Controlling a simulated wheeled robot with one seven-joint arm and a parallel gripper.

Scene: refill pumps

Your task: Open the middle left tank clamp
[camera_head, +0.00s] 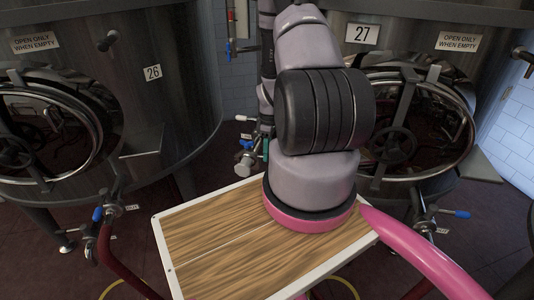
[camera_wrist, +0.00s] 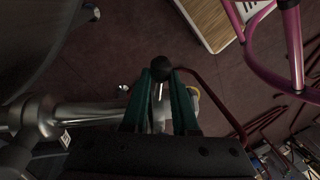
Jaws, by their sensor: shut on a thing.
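In the wrist view my gripper (camera_wrist: 164,80) has its two green fingers on either side of a thin light rod with a black ball knob (camera_wrist: 161,67) at its tip. It is shut on this knobbed handle, which looks like the clamp's lever. A silver pipe (camera_wrist: 88,112) with a small white label runs in from the left toward the fingers. In the head view a green finger of my gripper (camera_head: 265,149) shows beside silver pipe fittings (camera_head: 244,163) between the two tanks. My arm hides much of that area, and the clamp body cannot be made out.
Tank 26 (camera_head: 190,75) stands left and tank 27 (camera_head: 397,38) right, each with a round hatch. A wood-topped table (camera_head: 205,240) with a white edge stands in front. Pink tubing (camera_head: 420,255) is at right. Dark red pipes (camera_wrist: 212,97) run close by.

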